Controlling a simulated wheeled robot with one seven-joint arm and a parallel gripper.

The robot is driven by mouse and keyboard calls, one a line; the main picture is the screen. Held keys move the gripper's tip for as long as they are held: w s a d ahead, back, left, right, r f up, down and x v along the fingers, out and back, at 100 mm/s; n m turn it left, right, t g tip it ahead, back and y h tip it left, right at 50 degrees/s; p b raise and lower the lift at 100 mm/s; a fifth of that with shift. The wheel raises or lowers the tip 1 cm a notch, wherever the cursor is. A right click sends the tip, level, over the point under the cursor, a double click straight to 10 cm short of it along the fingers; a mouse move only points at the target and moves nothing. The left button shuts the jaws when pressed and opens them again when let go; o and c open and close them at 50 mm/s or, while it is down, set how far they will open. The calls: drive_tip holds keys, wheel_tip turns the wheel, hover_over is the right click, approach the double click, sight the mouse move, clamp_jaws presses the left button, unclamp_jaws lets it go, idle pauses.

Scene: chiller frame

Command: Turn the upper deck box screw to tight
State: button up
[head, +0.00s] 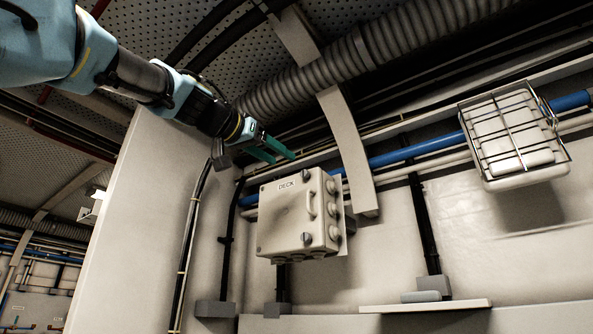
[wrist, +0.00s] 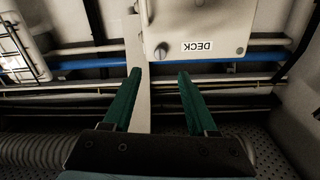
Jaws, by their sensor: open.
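The pale deck box (head: 283,222) hangs on the wall in the middle of the head view, with a DECK label. Its upper screw (head: 306,175) is a dark knob at the upper right of the front face, and a second dark screw (head: 306,238) sits lower down. In the wrist view the box (wrist: 205,18) shows upside down, and the upper screw (wrist: 160,51) lies just beyond the gap between my fingertips. My gripper (head: 283,155) is open and empty, its green fingers above the box and apart from the screw. The screw's exact turn is too small to tell.
A caged lamp (head: 512,140) is on the wall at right. A blue pipe (head: 420,148) and pale pipes run behind the box. A curved pale bracket (head: 347,150) stands close right of it. A ribbed duct (head: 330,70) runs overhead. A small shelf (head: 425,306) is below right.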

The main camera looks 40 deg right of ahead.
sight(303, 173)
drive_tip(key=p+x, duration=0.4)
drive_tip(key=x, duration=0.4)
drive_tip(key=shift+d+p, duration=0.25)
drive_tip(key=shift+p, duration=0.05)
drive_tip(key=shift+w+d+f, duration=0.1)
drive_tip(key=shift+w+d, duration=0.05)
drive_tip(key=shift+d, duration=0.2)
clamp_jaws()
